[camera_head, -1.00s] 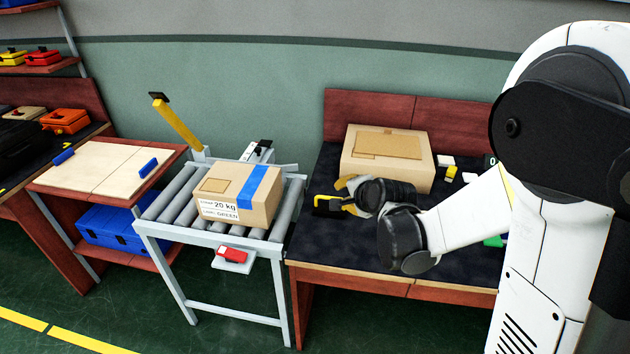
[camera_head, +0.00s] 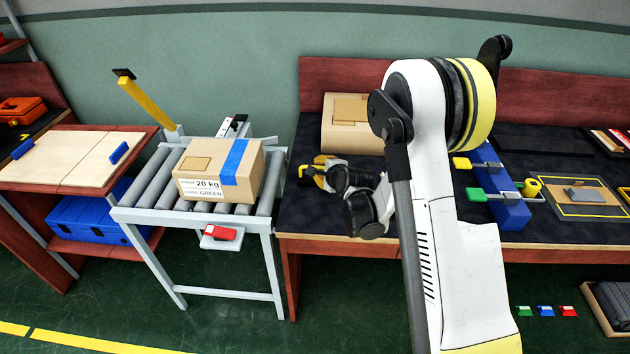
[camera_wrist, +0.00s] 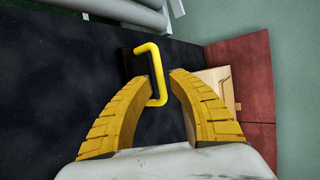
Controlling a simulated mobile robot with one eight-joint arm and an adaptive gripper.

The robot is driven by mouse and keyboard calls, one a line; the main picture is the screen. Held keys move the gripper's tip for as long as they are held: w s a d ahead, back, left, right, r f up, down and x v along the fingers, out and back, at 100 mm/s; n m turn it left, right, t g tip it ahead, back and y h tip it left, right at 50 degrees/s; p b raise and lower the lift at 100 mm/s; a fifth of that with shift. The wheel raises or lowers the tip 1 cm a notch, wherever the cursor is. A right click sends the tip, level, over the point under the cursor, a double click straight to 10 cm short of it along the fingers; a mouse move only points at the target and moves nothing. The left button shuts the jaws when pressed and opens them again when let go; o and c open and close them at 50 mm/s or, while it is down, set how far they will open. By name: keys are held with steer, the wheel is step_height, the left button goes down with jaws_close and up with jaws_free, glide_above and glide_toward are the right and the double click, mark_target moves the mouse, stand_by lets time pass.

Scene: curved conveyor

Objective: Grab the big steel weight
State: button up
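A dark block with a yellow bar handle (camera_wrist: 157,72) stands on the black worktop in the wrist view; it appears to be the big steel weight. My gripper (camera_wrist: 153,79) is open, with its two yellow ridged fingers to the left and right of the handle. I see a gap on both sides, so it does not look gripped. In the head view my gripper (camera_head: 318,172) is low over the left end of the middle bench, and the weight there is mostly hidden or merged with it.
A cardboard box (camera_head: 349,126) stands behind my gripper on the bench (camera_head: 290,215). A roller conveyor (camera_head: 160,190) on the left carries a 20 kg carton (camera_head: 205,166). A blue fixture (camera_head: 507,205) and a framed board (camera_head: 577,211) lie to the right.

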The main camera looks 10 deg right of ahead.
mark_target(304, 180)
steer(key=b+x, duration=0.1)
steer(key=x, duration=0.1)
steer(key=b+x, duration=0.1)
steer(key=x, duration=0.1)
steer(key=shift+w+a+f, duration=0.2)
steer(key=shift+a+f, duration=0.05)
steer(key=shift+r, duration=0.1)
jaws_close()
steer(key=shift+r, duration=0.25)
